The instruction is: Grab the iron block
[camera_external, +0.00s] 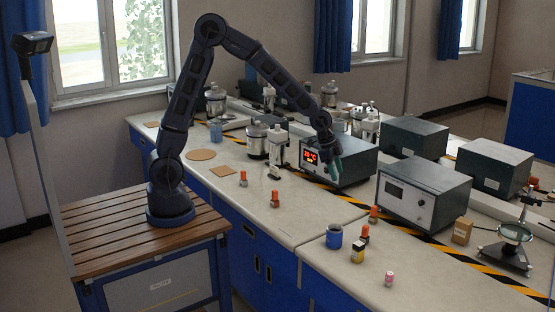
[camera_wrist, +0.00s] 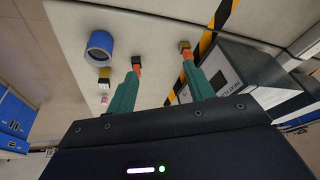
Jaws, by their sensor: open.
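My gripper (camera_external: 334,163) is open and empty above the bench, in front of the display box. Its two green fingers (camera_wrist: 162,76) show apart in the wrist view. Small orange-topped blocks with darker lower parts stand on the bench: one (camera_external: 243,178) and another (camera_external: 275,200) at the near edge, and two more (camera_external: 373,214) (camera_external: 364,234) right of the gripper. In the wrist view, two blocks (camera_wrist: 136,63) (camera_wrist: 185,48) appear just beyond the fingertips, partly hidden. I cannot tell which block is iron.
A blue cup (camera_external: 334,237), a yellow-and-black block (camera_external: 358,252) and a pink-and-white piece (camera_external: 389,279) stand on the right bench. A display box (camera_external: 345,165) and a grey instrument (camera_external: 422,195) stand behind. Glass-and-metal jars (camera_external: 257,140) stand left. Bare bench lies along the front.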

